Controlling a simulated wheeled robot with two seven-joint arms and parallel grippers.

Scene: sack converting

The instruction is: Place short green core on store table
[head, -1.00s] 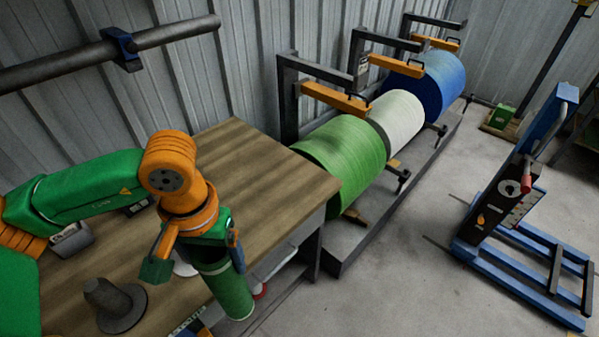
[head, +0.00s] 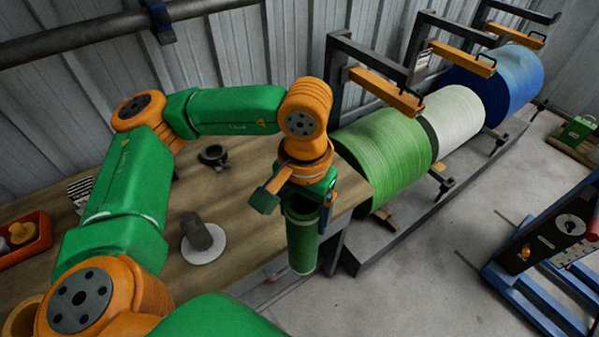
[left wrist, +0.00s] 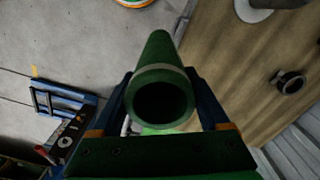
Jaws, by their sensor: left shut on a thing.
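The short green core (head: 301,240) is a hollow green tube with a pale band near its top end. My left gripper (head: 305,205) is shut on it near that end, and the core hangs upright just off the wooden table's right edge. In the left wrist view the core's dark open end (left wrist: 162,100) sits between the two fingers (left wrist: 165,112). The wooden table (head: 240,220) lies left of and behind the core. I cannot tell whether it is the store table. My right gripper is not in view.
On the table stand a grey cone on a white disc (head: 197,233), a dark ring-shaped part (head: 213,155) and a red bin (head: 25,238). Green (head: 385,155), white (head: 455,120) and blue (head: 495,85) rolls sit on a rack at right. A blue lifter (head: 545,265) stands farther right.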

